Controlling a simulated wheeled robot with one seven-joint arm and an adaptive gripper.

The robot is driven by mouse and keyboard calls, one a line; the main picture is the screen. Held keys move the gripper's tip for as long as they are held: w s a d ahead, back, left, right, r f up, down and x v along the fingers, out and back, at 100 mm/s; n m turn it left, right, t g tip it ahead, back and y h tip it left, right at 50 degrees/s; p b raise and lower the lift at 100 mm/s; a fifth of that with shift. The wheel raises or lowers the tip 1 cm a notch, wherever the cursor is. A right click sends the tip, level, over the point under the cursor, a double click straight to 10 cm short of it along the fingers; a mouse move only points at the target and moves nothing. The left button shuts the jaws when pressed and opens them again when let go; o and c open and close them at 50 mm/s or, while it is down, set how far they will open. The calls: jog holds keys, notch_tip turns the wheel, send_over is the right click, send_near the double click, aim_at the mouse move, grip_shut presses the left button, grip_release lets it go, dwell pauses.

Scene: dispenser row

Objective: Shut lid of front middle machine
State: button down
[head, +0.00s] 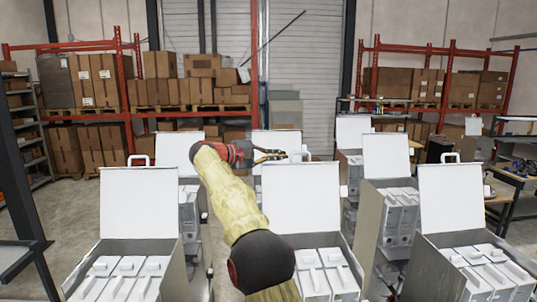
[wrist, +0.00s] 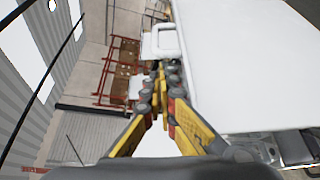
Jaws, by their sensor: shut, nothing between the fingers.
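The front middle machine (head: 324,268) has its white lid (head: 313,198) standing open and upright, with a handle (head: 304,153) on its top edge. My gripper (head: 284,154) reaches over from the front left and is just above the lid's top edge, left of the handle. My arm covers the lid's left edge and part of the machine's left side. In the wrist view the gripper's fingertips (wrist: 158,72) are together and empty, close to the white handle (wrist: 164,42) and the lid panel (wrist: 240,65). I cannot tell whether they touch.
Open-lidded machines stand front left (head: 138,205) and front right (head: 450,198), with more machines (head: 386,155) behind. Red racks with boxes (head: 190,92) line the back wall. Narrow gaps separate the machines.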

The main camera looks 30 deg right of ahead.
jog(key=shift+d+f, duration=0.15)
jog(key=shift+d, duration=0.7)
jog(key=shift+s, duration=0.15)
